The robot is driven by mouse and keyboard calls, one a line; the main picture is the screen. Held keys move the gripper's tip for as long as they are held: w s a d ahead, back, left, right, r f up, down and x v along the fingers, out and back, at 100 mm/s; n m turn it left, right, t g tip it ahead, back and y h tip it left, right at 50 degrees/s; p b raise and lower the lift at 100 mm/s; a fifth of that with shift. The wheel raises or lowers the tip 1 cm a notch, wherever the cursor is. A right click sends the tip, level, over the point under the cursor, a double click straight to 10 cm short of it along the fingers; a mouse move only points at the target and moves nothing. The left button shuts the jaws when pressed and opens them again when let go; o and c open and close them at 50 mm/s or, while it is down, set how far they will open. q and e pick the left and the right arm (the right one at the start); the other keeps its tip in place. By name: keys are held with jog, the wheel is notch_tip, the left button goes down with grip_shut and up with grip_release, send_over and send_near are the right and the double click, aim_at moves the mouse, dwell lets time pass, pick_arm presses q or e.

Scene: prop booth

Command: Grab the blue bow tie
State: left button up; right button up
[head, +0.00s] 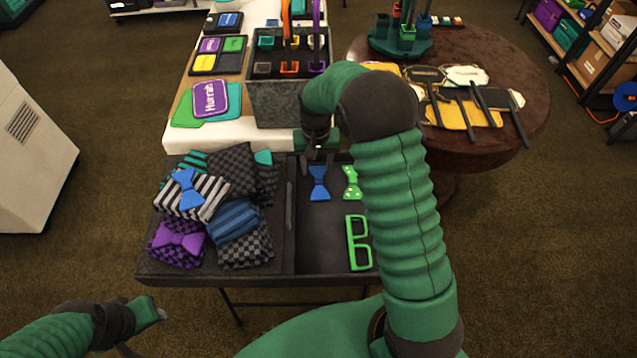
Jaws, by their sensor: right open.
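A blue bow tie (319,184) lies in the right compartment of a dark tray (293,235), to the left of a green bow tie with light dots (351,182). A second blue bow tie (186,190) sits on a striped folded cloth in the left compartment. My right gripper (318,157) points down, open, at the far end of the right compartment, just beyond the first blue bow tie. Nothing shows between its fingers. My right arm hides the tray's right side. My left gripper (146,318) is low at the left, away from the tray; its jaws are unclear.
Green glasses frames (357,243) lie in the right compartment. Patterned cloths and a purple bow tie (179,240) fill the left one. A grey bin (283,105) and signs stand on the white table behind. A round brown table (525,85) with paddle signs is at right.

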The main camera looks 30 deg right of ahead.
aim_at(318, 180)
jog(key=f, duration=0.3)
jog(key=f+b, duration=0.1)
jog(key=shift+s+a+f, duration=0.2)
jog(key=shift+s+f, duration=0.1)
jog(key=shift+d+f, duration=0.2)
jog(key=shift+f, duration=0.1)
jog(key=shift+d, duration=0.3)
jog(key=shift+a+r, duration=0.1)
jog(key=shift+a, duration=0.15)
grip_shut()
